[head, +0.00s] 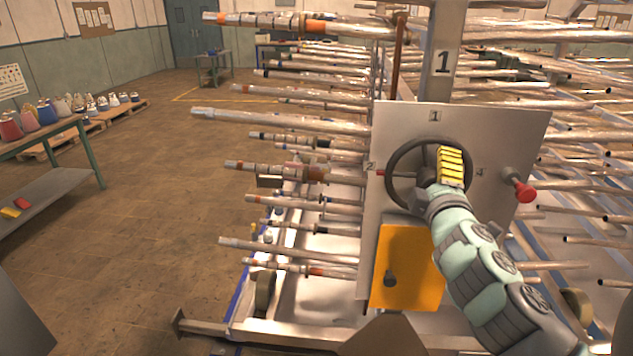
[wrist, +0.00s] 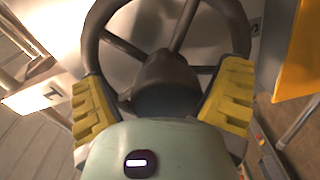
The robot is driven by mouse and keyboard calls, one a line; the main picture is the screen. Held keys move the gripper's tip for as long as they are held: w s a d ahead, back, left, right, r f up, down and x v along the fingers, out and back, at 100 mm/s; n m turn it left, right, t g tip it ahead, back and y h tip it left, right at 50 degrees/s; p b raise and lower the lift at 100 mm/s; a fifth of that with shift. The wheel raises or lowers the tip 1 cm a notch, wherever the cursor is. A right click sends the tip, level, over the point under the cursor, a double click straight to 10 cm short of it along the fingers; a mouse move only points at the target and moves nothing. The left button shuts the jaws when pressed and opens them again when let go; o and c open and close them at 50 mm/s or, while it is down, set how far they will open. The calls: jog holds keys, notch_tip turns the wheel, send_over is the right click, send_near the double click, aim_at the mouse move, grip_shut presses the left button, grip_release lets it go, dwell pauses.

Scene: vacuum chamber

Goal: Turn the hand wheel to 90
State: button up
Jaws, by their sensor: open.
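The dark hand wheel (head: 392,158) is mounted on a grey metal panel (head: 510,125) marked 1 above it, 2 at its left and 4 at its right. A small red mark shows at the wheel's left edge, beside the 2. My gripper (head: 452,166) is at the wheel's right part and hides some of it. In the wrist view the wheel's rim and spokes (wrist: 236,22) fill the upper part. My open gripper's yellow fingers (wrist: 162,90) stand either side of the dark hub. I cannot tell whether they touch the wheel.
A red-knobbed lever (head: 523,190) sticks out at the panel's right. An orange plate (head: 412,262) with a dark knob is below the wheel. Racks of metal pipes (head: 290,122) jut out left and right. The brown floor (head: 150,230) at left is clear.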

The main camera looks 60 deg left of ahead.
aim_at(444, 138)
jog(key=r, duration=0.8)
jog(key=shift+s+d+r, duration=0.35)
jog(key=shift+a+r, duration=0.1)
jog(key=shift+r, duration=0.15)
jog(key=shift+w+a+r, duration=0.25)
jog(key=shift+w+r, duration=0.35)
jog(key=shift+s+f, duration=0.1)
jog(key=shift+f, duration=0.25)
jog(key=shift+r, duration=0.1)
